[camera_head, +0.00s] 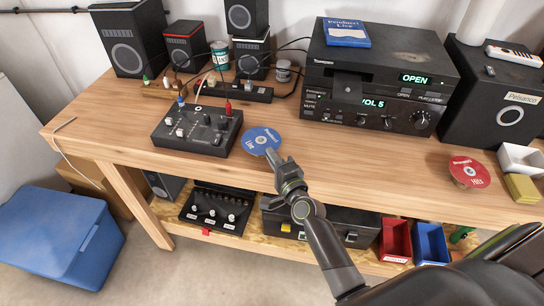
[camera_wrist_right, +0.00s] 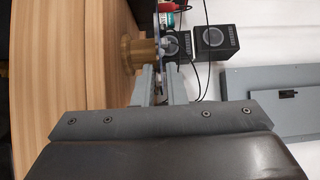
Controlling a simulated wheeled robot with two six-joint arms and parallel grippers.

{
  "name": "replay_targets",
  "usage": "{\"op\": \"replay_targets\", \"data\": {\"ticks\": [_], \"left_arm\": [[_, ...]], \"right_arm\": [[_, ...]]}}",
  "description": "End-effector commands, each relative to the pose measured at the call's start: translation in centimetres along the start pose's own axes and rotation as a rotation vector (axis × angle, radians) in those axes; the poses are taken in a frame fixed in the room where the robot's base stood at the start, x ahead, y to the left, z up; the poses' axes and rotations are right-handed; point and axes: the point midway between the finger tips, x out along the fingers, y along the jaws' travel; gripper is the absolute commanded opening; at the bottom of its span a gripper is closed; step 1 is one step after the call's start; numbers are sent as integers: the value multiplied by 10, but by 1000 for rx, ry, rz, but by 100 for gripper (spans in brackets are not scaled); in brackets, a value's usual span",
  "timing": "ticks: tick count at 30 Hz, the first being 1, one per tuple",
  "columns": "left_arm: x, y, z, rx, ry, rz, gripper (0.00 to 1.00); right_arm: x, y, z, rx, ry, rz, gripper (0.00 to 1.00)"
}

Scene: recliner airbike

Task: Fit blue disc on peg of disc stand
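In the right wrist view the blue disc (camera_wrist_right: 157,27) shows edge-on as a thin dark line at the top of a brown wooden disc stand (camera_wrist_right: 133,52). The peg is partly hidden, so I cannot tell how fully the disc sits on it. My right gripper (camera_head: 277,157) is at the disc's near right edge. In the wrist view its fingers (camera_wrist_right: 162,70) are apart, in line with the disc's rim. My left gripper is out of view.
A black mixer (camera_head: 198,129) stands left of the disc. The stereo stack (camera_head: 375,90) is behind on the right. A red disc (camera_head: 469,172) on a wooden support, a white box (camera_head: 519,160) and a yellow block (camera_head: 521,189) are far right. Table between is clear.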

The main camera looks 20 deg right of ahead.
Motion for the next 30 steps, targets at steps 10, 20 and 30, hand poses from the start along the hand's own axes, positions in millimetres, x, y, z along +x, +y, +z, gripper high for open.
{"op": "replay_targets", "data": {"ticks": [10, 20, 30], "left_arm": [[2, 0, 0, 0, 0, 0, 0], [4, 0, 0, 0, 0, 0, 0], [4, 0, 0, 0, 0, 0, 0]], "right_arm": [[-15, 1, 0, 0, 1, 0, 11], [-27, 0, 0, 0, 0, 1, 11], [-30, 0, 0, 0, 0, 1, 11]]}}
